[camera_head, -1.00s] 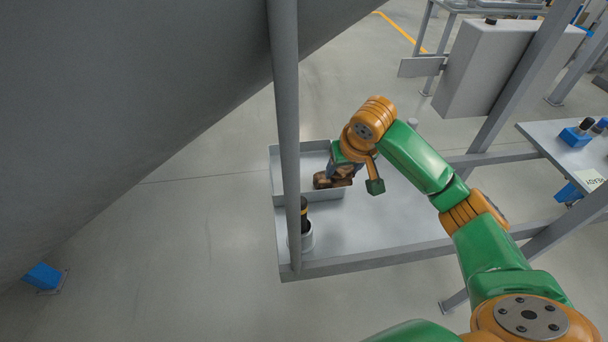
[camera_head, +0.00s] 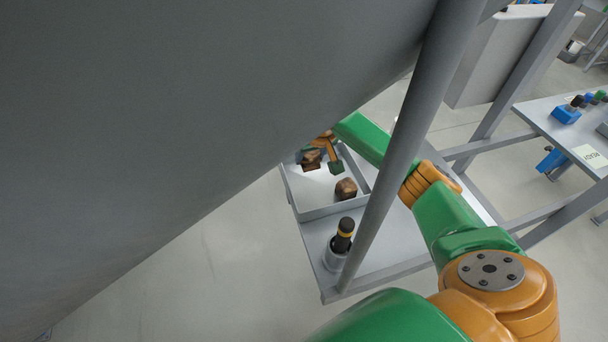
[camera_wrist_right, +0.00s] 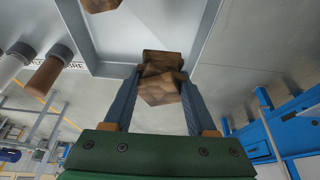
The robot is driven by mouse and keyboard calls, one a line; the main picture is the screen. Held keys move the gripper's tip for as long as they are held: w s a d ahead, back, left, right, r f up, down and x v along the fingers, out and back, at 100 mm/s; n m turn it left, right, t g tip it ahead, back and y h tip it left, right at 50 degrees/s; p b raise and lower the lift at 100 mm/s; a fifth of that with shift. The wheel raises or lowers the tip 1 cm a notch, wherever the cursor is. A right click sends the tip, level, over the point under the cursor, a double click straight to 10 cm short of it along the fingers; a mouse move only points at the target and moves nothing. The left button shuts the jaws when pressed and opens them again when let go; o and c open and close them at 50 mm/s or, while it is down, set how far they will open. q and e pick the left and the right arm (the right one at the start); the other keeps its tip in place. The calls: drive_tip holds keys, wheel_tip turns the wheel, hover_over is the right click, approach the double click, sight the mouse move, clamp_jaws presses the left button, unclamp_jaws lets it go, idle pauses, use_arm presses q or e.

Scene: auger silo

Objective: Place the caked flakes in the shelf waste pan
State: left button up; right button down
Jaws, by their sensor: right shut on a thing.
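The waste pan (camera_head: 322,212) is a shallow grey tray on the grey shelf. A brown caked lump (camera_head: 346,189) lies in it near the front right, apart from my gripper; part of a lump also shows at the top of the right wrist view (camera_wrist_right: 100,4). My right gripper (camera_head: 318,150) is at the pan's far left part. It is shut on another brown lump (camera_head: 311,160), which sits between its fingers in the right wrist view (camera_wrist_right: 160,85). I cannot tell whether this lump touches the pan. My left gripper is not in view.
A grey post (camera_head: 405,140) crosses the shelf (camera_head: 385,250). The big grey silo wall (camera_head: 200,110) hides part of the left side.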

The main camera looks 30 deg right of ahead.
drive_tip(key=f, duration=0.4)
drive_tip(key=s+f, duration=0.1)
drive_tip(key=f, duration=0.2)
drive_tip(key=shift+s+d+f+b, duration=0.1)
drive_tip(key=shift+d+b, duration=0.25)
drive_tip(key=shift+f, duration=0.35)
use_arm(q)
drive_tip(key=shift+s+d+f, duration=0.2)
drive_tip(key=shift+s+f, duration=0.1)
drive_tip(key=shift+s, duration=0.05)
use_arm(e)
drive_tip(key=shift+w+a, duration=0.1)
drive_tip(key=shift+w, duration=0.1)
drive_tip(key=shift+f, duration=0.15)
drive_tip(key=shift+c, duration=1)
unclamp_jaws()
